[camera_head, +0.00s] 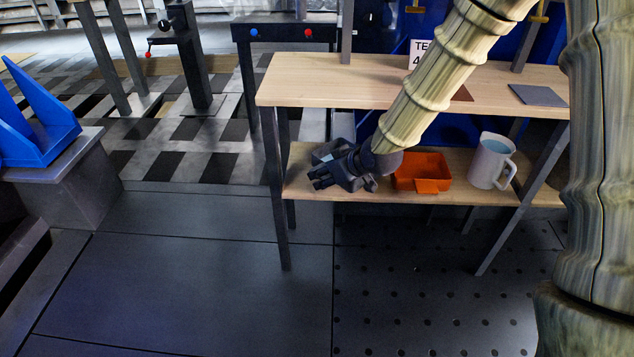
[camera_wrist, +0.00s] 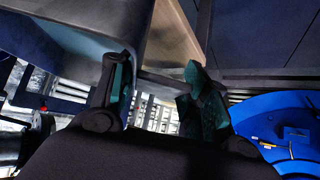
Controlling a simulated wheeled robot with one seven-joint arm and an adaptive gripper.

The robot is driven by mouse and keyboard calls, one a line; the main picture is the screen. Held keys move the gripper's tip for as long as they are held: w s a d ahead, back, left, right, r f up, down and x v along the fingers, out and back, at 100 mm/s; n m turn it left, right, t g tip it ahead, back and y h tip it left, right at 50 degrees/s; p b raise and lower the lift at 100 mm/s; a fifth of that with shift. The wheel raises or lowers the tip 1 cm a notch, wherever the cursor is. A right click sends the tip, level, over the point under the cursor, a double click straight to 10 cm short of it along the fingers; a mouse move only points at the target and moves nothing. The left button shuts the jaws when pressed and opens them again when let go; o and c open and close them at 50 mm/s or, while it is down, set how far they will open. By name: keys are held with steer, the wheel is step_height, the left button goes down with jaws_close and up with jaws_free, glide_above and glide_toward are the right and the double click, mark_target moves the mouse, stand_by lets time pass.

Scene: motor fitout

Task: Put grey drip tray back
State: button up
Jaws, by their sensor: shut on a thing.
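My gripper (camera_head: 326,176) is at the left end of the lower wooden shelf (camera_head: 300,186), pointing left. The grey drip tray (camera_head: 329,150) shows only in part, behind and beside my gripper at that shelf. In the wrist view my two fingers (camera_wrist: 160,84) are shut on a narrow grey part of the tray, and its large grey body (camera_wrist: 65,40) fills the upper left. I cannot tell whether the tray touches the shelf, as my gripper hides its underside.
An orange tray (camera_head: 421,168) and a grey mug (camera_head: 490,160) stand on the lower shelf, right of my gripper. The upper shelf (camera_head: 310,78) is close above, with a grey plate (camera_head: 538,95) on it. Shelf legs stand near my arm. The floor in front is clear.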

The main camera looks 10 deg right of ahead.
mark_target(319, 167)
steer(key=shift+w+a+b, duration=0.2)
steer(key=shift+w+a, duration=0.2)
steer(key=shift+w, duration=0.35)
steer(key=shift+w+a+b, duration=0.2)
steer(key=shift+w+a, duration=0.2)
steer(key=shift+w, duration=0.3)
steer(key=shift+w+a+f+b, duration=0.1)
steer(key=shift+w+f+b, duration=0.05)
steer(key=shift+f+b, duration=0.25)
step_height(319, 167, down, 3)
steer(key=b, duration=0.3)
steer(key=shift+r+b, duration=0.1)
steer(key=shift+b, duration=0.2)
steer(key=o, duration=1.5)
